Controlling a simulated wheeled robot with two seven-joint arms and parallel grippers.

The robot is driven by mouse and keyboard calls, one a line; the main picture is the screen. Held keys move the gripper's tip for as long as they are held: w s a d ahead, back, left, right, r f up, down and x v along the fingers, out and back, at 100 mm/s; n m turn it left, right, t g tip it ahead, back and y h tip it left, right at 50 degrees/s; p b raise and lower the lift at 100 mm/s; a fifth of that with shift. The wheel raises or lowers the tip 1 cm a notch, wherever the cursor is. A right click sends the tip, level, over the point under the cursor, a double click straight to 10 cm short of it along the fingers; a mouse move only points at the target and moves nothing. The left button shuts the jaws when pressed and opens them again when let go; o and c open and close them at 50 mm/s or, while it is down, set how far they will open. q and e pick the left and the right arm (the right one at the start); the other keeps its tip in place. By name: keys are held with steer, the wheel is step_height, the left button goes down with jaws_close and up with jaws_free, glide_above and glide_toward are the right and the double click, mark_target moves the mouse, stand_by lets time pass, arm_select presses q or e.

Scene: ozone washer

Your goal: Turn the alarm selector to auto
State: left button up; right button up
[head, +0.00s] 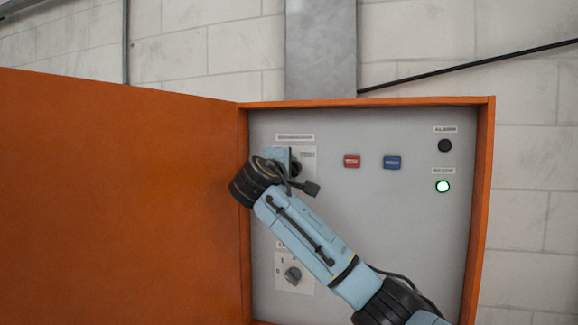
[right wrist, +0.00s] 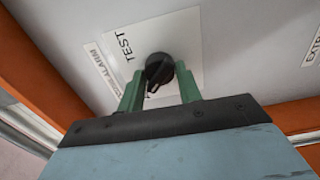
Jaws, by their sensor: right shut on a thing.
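The alarm selector is a black rotary knob (right wrist: 158,70) on a white plate marked TEST (right wrist: 125,45); an ALARM label (right wrist: 100,65) sits beside the plate. My right gripper (right wrist: 160,88) has its green fingers shut on the knob, one on each side. In the head view the right gripper (head: 288,168) is at the upper left of the grey panel, and my wrist hides much of the plate and knob. The word AUTO cannot be read in either view. My left gripper is not in view.
The panel sits in an orange cabinet (head: 485,200) with its door (head: 120,190) open to the left. A red button (head: 352,161), a blue button (head: 392,162), a black lamp (head: 445,146) and a lit green lamp (head: 443,187) are to the right. A lower selector (head: 293,276) is below my arm.

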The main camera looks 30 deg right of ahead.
steer(key=shift+f+n, duration=0.2)
steer(key=shift+n, duration=0.1)
steer(key=o, duration=0.9)
steer(key=shift+r, duration=0.1)
steer(key=shift+b+v, duration=2.25)
steer(key=shift+v, duration=4.5)
